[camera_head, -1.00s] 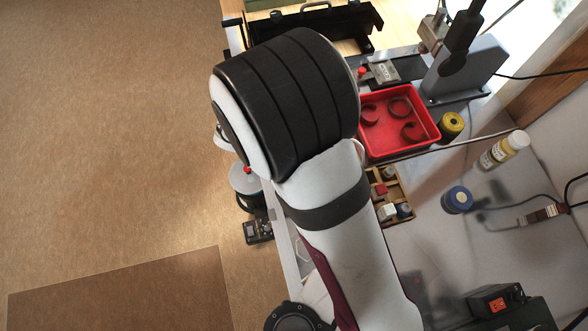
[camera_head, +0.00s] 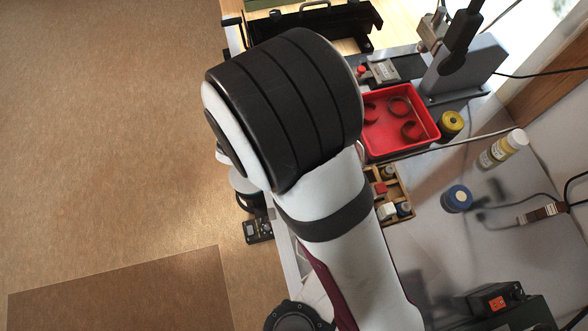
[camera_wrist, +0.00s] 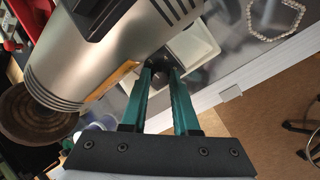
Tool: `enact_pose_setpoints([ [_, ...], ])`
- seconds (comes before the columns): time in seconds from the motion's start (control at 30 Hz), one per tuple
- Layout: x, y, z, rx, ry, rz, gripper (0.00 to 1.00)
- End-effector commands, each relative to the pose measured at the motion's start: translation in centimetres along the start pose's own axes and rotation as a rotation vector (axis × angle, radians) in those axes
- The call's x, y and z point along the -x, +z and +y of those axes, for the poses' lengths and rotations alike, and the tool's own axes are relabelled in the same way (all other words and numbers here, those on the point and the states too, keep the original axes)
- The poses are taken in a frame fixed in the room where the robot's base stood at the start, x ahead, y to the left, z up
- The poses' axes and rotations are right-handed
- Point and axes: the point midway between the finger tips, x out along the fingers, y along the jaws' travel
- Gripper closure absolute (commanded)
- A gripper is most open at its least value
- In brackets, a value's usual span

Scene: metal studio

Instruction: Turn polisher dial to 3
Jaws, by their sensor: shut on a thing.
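In the wrist view the polisher (camera_wrist: 110,45) is a silver ribbed motor body with a brown round wheel (camera_wrist: 38,115) at its left end. A small dark round dial (camera_wrist: 163,77) sits at its lower right side. My gripper (camera_wrist: 163,76) has two teal fingers reaching up to the dial, and their tips are shut on it from both sides. The fingers hide part of the dial, and no number or mark on it can be read. In the head view my arm covers the polisher and my gripper.
The head view shows a red tray (camera_head: 435,136) with curved brown pieces, a yellow spool (camera_head: 451,125), a blue-topped jar (camera_head: 457,199) and a wooden organiser (camera_head: 404,181) on the bench. A white tray (camera_wrist: 203,42) and a bead string (camera_wrist: 283,36) lie beyond the dial.

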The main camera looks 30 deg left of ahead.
Motion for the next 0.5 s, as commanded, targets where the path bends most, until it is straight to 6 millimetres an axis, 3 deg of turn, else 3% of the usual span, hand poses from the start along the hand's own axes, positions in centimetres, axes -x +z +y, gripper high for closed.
enact_pose_setpoints([
  [0.5,0.02,0.0,-0.02,-0.075,0.009,0.002,1.0],
])
